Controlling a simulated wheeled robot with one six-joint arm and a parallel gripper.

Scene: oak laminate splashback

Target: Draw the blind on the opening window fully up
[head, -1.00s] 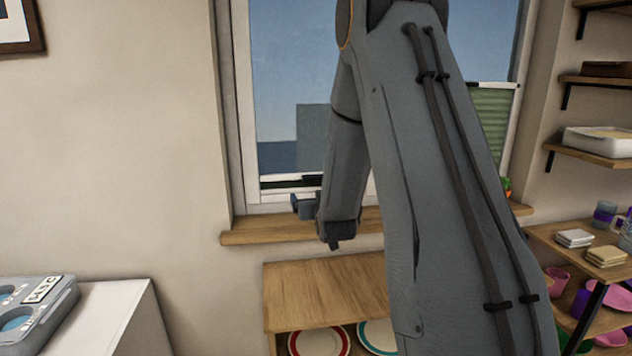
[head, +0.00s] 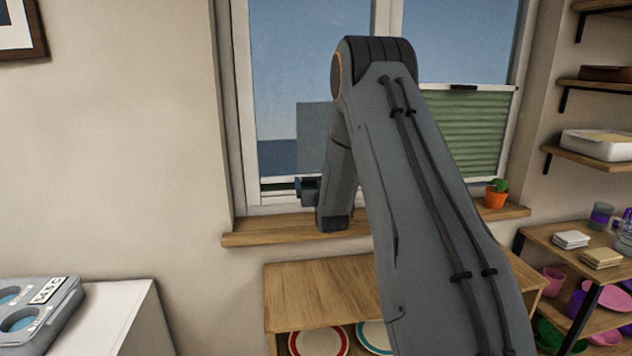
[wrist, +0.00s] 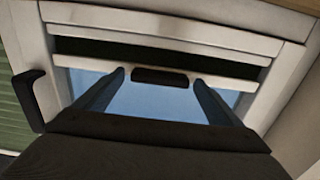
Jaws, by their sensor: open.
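The left window sash (head: 244,120) has a blind (head: 276,187) gathered into a thin dark green band at the bottom of its pane. In the wrist view, which looks upside down, the gathered blind (wrist: 100,50) lies beside its white rail (wrist: 225,82). A black tab (wrist: 160,76) sits on the rail. A black window handle (wrist: 35,98) is on the sash frame at left. My gripper (wrist: 160,79) is open, with one finger on each side of the tab and nothing visibly clamped. In the head view my gripper (head: 308,190) is at the pane's bottom, partly hidden by my arm.
The right pane has a green blind (head: 470,130) covering its lower part. A wooden sill (head: 270,232) runs below, with a potted plant (head: 496,195) at right. A wooden cabinet (head: 300,285) with plates stands under it. Shelves (head: 590,150) are at right.

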